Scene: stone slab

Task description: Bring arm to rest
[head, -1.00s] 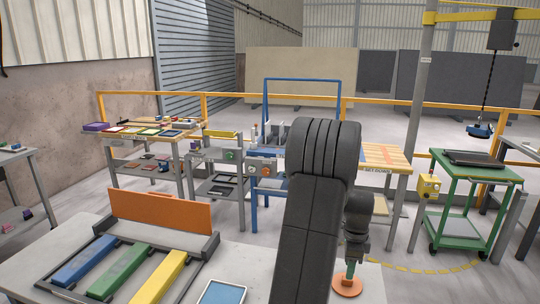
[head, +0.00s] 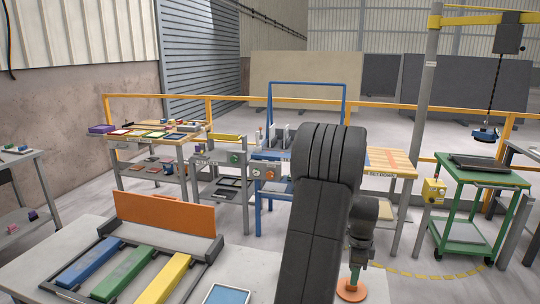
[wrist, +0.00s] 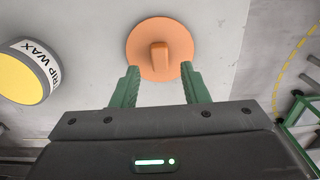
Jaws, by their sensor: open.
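My gripper (wrist: 160,88) shows in the wrist view with its two green fingers apart and nothing between them. Just beyond the fingertips an orange disc with a raised grip (wrist: 160,52) lies on the grey table. The disc also shows in the head view (head: 351,290) at the table's right part, below my gripper (head: 356,272). My dark arm rises through the middle of the head view, bends over and hides part of the benches behind it.
A tin labelled "RIP WAX" (wrist: 30,72) stands left of the disc. The near table (head: 228,262) holds a rack with blue, green and yellow bars (head: 125,272), an orange panel (head: 165,213) and a blue-faced tray (head: 228,295). A green cart (head: 475,205) stands at right.

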